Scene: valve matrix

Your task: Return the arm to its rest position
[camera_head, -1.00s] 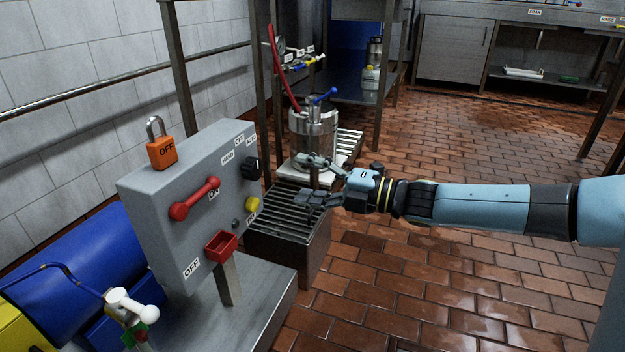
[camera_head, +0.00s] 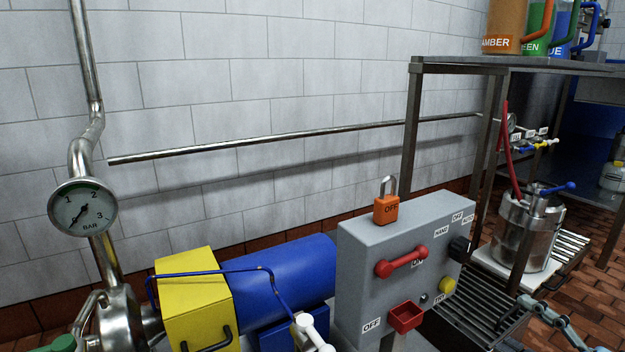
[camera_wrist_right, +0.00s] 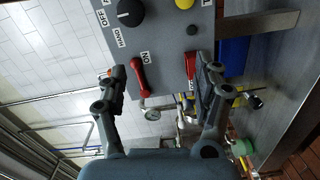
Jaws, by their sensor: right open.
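My right gripper (camera_head: 560,325) shows only in part at the lower right edge of the head view, beyond the grey control box. In the right wrist view my right gripper (camera_wrist_right: 163,72) is open and empty, its two dark fingers spread apart. The control box (camera_head: 365,260) carries a red lever (camera_head: 401,260), an orange padlock (camera_head: 386,210) on top, a red tray-like part (camera_head: 405,316) and a yellow button (camera_head: 447,285). The wrist view shows the box face (camera_wrist_right: 165,38) past the fingertips, with no clear contact. My left gripper is not in view.
A steel pot (camera_head: 524,238) stands right of the box, beside a grated stand (camera_head: 470,305). A blue cylinder (camera_head: 285,270) and yellow housing (camera_head: 195,290) lie left of it. A pressure gauge (camera_head: 82,207) sits on a pipe at far left. A shelf (camera_head: 520,66) stands behind.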

